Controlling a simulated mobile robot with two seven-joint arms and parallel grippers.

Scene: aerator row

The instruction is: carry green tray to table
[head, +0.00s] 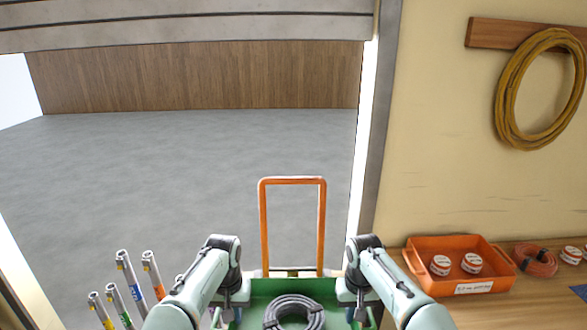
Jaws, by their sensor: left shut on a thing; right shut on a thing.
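The green tray (270,288) is at the bottom middle of the head view, cut off by the lower edge. A coil of dark grey hose or cable (293,313) lies in it. My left gripper (232,300) is shut on the tray's left side. My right gripper (356,298) is shut on its right side. The fingertips are small and partly hidden by the wrists. I cannot tell whether the tray rests on something. A wooden table top (530,305) is at the lower right.
An orange upright handle frame (292,181) stands just beyond the tray. On the table top are an orange bin (455,246) with white-lidded jars and an orange coil (535,260). Several banded tubes (127,270) stand at lower left. Open grey floor (190,160) lies beyond the doorway.

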